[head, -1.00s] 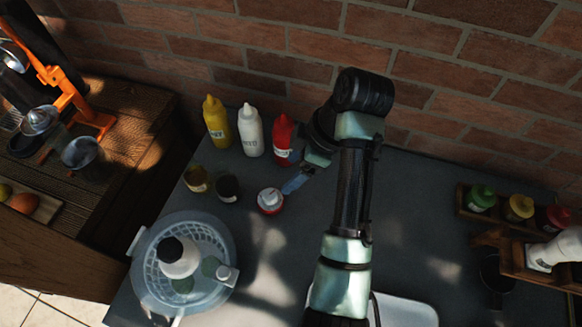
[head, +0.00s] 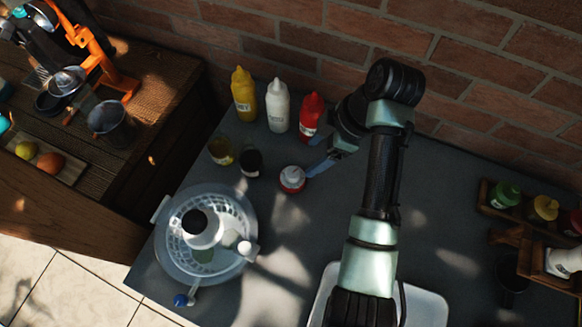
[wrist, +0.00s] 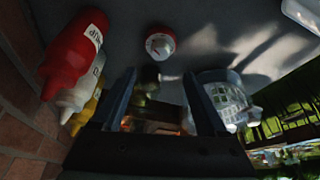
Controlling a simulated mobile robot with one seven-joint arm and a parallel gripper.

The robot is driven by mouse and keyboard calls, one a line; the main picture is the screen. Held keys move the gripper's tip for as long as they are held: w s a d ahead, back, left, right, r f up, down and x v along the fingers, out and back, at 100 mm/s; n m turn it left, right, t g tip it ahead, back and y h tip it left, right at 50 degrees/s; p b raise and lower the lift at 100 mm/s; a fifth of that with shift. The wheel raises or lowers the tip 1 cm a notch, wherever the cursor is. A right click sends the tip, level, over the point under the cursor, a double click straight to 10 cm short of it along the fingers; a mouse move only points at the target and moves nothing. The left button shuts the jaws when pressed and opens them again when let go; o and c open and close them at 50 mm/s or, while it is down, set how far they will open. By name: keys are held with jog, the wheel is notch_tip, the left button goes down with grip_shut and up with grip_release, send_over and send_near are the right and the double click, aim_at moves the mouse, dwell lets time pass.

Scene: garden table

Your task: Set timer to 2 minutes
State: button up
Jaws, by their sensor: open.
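The timer (head: 292,179) is a small round red and white dial on the grey tabletop, in front of the bottles. In the wrist view the timer (wrist: 160,44) lies beyond my fingertips, roughly centred on the gap; its dial setting is too small to read. My gripper (head: 316,168) is just right of the timer in the head view, with its fingers pointing left towards it. In the wrist view my gripper (wrist: 159,77) has its two fingers wide apart with nothing held between them. I cannot tell whether a fingertip touches the timer.
Yellow (head: 244,95), white (head: 277,107) and red (head: 311,116) squeeze bottles stand behind the timer, the red one close to my gripper. Two small jars (head: 221,151) (head: 251,163) stand left of it. A clear salad spinner (head: 180,258) is at front left. A wooden rack (head: 512,212) is at right.

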aim_at(293, 173)
jog(key=p+x, duration=0.1)
jog(key=x, duration=0.9)
jog(key=shift+w+f+p, duration=0.1)
jog(key=shift+f+p, duration=0.05)
jog(key=shift+p, duration=0.2)
grip_shut()
